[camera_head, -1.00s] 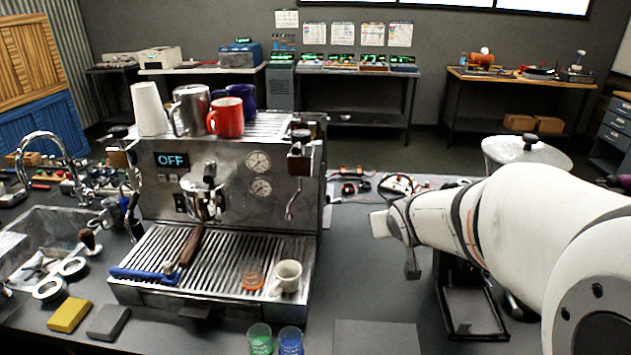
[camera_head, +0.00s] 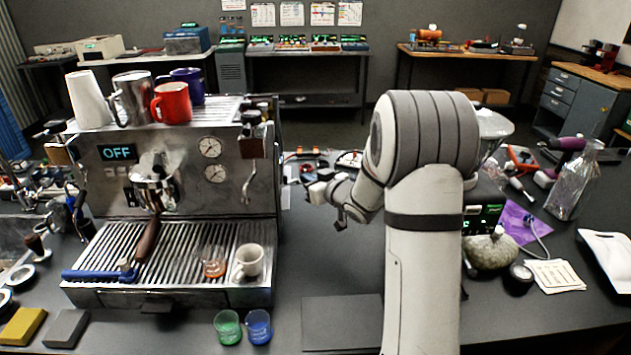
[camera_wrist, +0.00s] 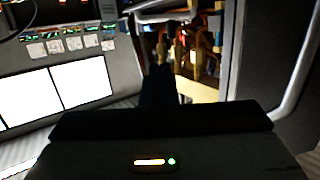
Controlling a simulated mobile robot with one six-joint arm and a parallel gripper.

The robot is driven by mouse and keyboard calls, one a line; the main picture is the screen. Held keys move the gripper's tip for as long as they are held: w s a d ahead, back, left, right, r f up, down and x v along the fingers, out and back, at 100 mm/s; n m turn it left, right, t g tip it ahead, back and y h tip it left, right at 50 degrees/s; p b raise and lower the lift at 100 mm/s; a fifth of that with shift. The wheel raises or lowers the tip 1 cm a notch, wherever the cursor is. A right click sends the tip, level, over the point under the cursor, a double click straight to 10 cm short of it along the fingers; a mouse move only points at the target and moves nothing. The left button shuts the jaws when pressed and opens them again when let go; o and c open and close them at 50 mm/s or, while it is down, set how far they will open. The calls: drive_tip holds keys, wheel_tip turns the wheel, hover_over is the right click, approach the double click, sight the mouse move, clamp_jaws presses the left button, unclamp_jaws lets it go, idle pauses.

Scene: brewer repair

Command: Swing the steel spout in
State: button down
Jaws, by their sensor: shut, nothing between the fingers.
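A slim steel spout (camera_head: 247,185) hangs from the right end of the espresso machine's front, below a wooden-sided knob (camera_head: 251,146). Its bent lower end points down, beside the drip tray's right side. My gripper (camera_head: 341,218) is to the right of the machine, clear of the spout, with a visible gap between them. In the wrist view my dark fingers (camera_wrist: 157,85) are together and hold nothing. Whether the pale curved bar (camera_wrist: 297,85) at the right of that view belongs to the machine, I cannot tell.
The machine (camera_head: 180,155) carries a mug (camera_head: 172,103) and other cups on top. A white cup (camera_head: 248,262) and a small glass (camera_head: 214,262) stand on its drip tray. Green (camera_head: 228,327) and blue (camera_head: 259,327) glasses stand in front. A flat dark mat (camera_head: 342,322) lies to their right.

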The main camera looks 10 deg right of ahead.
drive_tip(key=w+a+f+p, duration=0.1)
drive_tip(key=w+a+f, duration=0.1)
drive_tip(key=w+f, duration=0.2)
drive_tip(key=shift+p+x, duration=0.35)
drive_tip(key=shift+x, duration=0.45)
drive_tip(key=shift+w+a+r, duration=0.1)
drive_tip(key=shift+w, duration=0.05)
